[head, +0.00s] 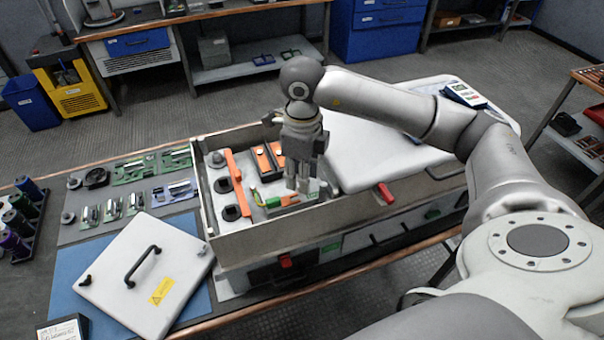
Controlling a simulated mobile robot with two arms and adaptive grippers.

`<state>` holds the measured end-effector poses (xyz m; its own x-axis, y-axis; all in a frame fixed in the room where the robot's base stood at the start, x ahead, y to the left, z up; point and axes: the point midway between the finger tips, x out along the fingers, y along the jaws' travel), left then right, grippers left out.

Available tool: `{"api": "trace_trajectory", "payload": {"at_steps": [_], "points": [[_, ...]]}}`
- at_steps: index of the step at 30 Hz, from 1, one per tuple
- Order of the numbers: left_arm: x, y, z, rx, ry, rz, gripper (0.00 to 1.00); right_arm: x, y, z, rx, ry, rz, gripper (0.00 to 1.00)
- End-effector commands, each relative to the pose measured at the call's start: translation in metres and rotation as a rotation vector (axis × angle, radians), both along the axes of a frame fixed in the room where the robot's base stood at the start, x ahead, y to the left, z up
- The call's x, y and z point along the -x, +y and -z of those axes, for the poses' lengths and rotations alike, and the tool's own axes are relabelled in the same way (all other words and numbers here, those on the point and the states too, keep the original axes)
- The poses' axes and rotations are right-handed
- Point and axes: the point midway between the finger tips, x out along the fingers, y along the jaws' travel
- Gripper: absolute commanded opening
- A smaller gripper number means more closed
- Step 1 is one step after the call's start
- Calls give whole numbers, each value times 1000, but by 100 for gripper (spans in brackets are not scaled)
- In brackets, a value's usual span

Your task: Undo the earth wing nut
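The open cabinet box (345,218) stands on the bench in the head view. A green-yellow earth wire (257,198) shows inside it, by a green and orange part (285,200) near the front wall. My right gripper (303,188) reaches down into the box, just right of the wire and over the grey end of that part. The wing nut itself I cannot make out; it is too small or hidden by the gripper. Whether the fingers are apart or shut on something is not clear. My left gripper is not in view.
An orange bar (237,182) and black round terminals (231,213) lie left in the box. A white lid with a black handle (146,276) lies on the blue mat (70,262). A large white panel (372,150) rests on the box's right side.

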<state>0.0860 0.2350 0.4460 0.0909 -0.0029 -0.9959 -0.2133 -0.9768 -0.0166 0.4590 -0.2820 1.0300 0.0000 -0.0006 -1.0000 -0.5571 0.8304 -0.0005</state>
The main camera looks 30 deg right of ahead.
Motion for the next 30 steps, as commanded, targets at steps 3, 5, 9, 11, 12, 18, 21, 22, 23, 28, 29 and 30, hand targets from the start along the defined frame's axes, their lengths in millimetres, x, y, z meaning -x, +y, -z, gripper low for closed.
{"api": "trace_trajectory", "payload": {"at_steps": [3, 5, 9, 11, 12, 18, 21, 22, 23, 28, 29, 30], "points": [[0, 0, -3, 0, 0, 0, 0, 0, 0, 10, 1, 1, 0, 33], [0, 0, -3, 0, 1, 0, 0, 1, 0, 13, 1, 2, 0, 33], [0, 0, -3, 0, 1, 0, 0, 0, 0, 15, 1, 1, -1, 33], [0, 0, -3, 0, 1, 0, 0, 0, 0, 15, 1, 1, -1, 33], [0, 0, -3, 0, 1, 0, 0, 0, 0, 15, 1, 1, -1, 33], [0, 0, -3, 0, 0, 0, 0, 0, 0, 15, 0, 0, -1, 14], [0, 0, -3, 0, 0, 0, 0, 0, 0, 15, 0, 0, -1, 1], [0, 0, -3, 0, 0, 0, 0, 0, 0, 15, 0, 0, -1, 0], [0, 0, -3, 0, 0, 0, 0, 0, 0, 15, 0, 0, -1, 0], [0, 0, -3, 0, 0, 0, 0, 0, 0, 15, 0, 0, -2, 0], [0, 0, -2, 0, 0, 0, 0, 0, 0, 15, 0, 0, -4, 0], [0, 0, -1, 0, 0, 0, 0, 0, 0, 15, 0, 0, -8, 0]]}}
